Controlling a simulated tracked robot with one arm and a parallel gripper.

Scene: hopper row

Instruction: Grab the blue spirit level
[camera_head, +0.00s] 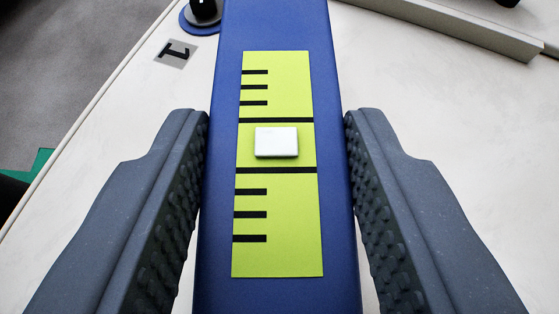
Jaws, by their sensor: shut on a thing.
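The blue spirit level (275,25) is a long blue bar running from the bottom to the top edge of the view, with both ends out of sight. A yellow-green panel with black lines and a white block (276,142) lies on its face. My gripper (277,125) has its dark grey ridged fingers on the left and right sides of the level, close against its sides, and is shut on it. What lies under the level is hidden.
A pale tabletop (440,115) lies beneath, mostly clear to the right. A grey rail (460,27) crosses the upper right. A grey label with a black mark (176,53) and a black knob on a blue base (201,22) are at the upper left, near the table's left edge.

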